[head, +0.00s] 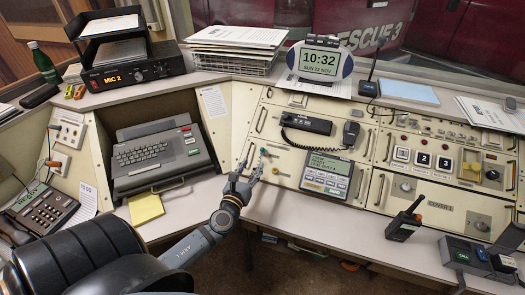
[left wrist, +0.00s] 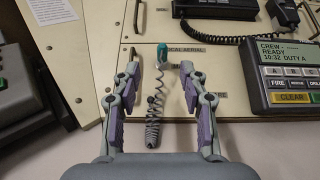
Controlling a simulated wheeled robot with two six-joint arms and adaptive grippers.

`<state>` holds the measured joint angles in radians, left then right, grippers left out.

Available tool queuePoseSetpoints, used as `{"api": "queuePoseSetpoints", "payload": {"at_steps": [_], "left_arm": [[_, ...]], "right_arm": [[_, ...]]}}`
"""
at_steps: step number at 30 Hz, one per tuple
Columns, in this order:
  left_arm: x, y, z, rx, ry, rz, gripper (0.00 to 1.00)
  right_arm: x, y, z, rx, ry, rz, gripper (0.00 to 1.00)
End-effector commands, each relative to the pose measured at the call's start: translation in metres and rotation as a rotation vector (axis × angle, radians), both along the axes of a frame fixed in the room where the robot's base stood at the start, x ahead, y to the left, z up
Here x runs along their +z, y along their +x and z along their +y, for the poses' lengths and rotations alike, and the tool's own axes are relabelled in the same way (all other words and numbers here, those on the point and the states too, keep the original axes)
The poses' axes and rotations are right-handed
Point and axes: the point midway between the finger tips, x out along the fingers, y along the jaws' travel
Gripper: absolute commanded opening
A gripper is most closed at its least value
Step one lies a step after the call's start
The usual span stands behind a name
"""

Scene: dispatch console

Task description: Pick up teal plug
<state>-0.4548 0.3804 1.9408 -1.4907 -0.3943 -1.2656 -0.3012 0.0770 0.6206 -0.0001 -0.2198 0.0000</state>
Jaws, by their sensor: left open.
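The teal plug (left wrist: 162,53) shows in the left wrist view, at the upper end of a grey coiled cord (left wrist: 153,125), against the cream console panel near a "LOCAL AERIAL" label. In the head view the teal plug (head: 263,152) is small, just above my left gripper. My left gripper (head: 250,172) is open and empty. In the left wrist view its two fingers (left wrist: 158,70) stand on either side of the cord, with the plug between and slightly beyond the tips. I cannot tell whether a finger touches the cord. My right gripper is not in view.
A grey keypad unit (head: 327,178) and a radio with a corded handset (head: 307,123) are right of the plug. A laptop-like terminal (head: 157,155) sits in a recess at left. A black chair (head: 88,262) stands in front. The desk strip below the panel is mostly clear.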

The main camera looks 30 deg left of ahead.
Motion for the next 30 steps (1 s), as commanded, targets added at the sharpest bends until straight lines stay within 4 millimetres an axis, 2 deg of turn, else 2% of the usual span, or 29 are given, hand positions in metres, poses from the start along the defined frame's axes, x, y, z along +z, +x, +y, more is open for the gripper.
{"api": "queuePoseSetpoints", "payload": {"at_steps": [5,12,19,27,30], "left_arm": [[0.000,0.007,0.000,-0.011,0.030,0.005,0.43],[0.001,0.046,0.010,-0.009,0.025,0.004,0.43],[0.000,0.055,0.012,-0.009,0.024,0.005,0.43],[-0.001,0.097,0.021,-0.008,0.022,0.003,0.43],[-0.002,0.103,0.023,-0.008,0.022,0.004,0.43]], "right_arm": [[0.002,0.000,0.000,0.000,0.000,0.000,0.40],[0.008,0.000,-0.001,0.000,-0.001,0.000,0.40],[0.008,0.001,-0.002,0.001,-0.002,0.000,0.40],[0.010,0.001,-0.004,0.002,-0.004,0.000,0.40],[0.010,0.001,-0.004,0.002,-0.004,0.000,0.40]]}}
